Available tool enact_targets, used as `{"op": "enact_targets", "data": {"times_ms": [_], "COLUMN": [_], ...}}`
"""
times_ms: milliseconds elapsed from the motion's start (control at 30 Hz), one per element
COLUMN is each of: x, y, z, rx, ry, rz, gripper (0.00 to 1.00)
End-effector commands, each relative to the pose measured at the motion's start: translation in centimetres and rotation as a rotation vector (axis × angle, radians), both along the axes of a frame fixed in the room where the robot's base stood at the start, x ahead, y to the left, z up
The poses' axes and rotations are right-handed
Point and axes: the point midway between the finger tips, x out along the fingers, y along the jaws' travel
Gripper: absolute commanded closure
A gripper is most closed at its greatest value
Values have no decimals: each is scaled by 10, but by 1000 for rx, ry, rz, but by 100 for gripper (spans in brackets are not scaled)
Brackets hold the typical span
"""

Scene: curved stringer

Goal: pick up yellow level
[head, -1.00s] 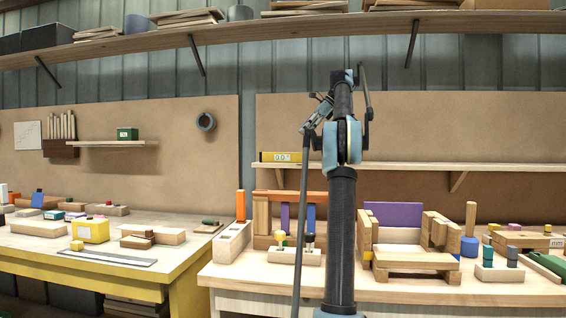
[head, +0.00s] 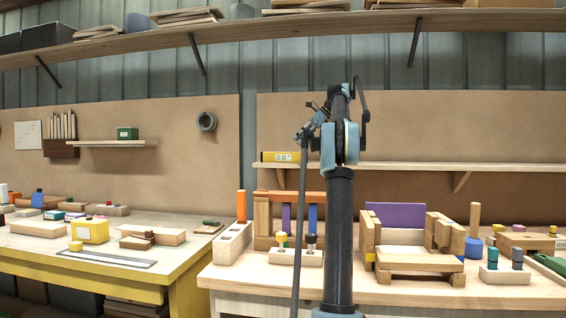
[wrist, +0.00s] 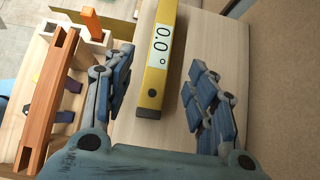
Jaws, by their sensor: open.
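The yellow level (head: 281,157) lies on the wall shelf above the right bench, at the shelf's left end, with its display reading 0.0°. In the wrist view the level (wrist: 152,85) runs away from me between the two fingers, nearer the left one. My gripper (wrist: 165,100) is open, with a finger on each side of the level's near end. I see no contact; the gap in depth is hard to judge. In the head view my gripper (head: 312,125) is up in front of the shelf, and the arm covers the shelf just right of the level.
The shelf (head: 400,167) carries only the level in view. Below it, an orange-topped block frame (head: 290,197), a pegged block (head: 295,257) and a wooden chair-like build (head: 415,262) stand on the right bench (head: 380,293). An orange upright (wrist: 92,20) shows left of the level.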

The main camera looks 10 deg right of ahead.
Motion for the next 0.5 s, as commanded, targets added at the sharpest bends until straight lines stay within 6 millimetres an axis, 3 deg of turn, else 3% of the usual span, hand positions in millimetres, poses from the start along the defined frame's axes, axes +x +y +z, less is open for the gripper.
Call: {"op": "enact_targets", "data": {"times_ms": [267, 500], "x": [9, 12], "y": [30, 39], "z": [-31, -40], "rx": [0, 0], "ry": [-1, 0], "rz": [2, 0], "gripper": [48, 48]}}
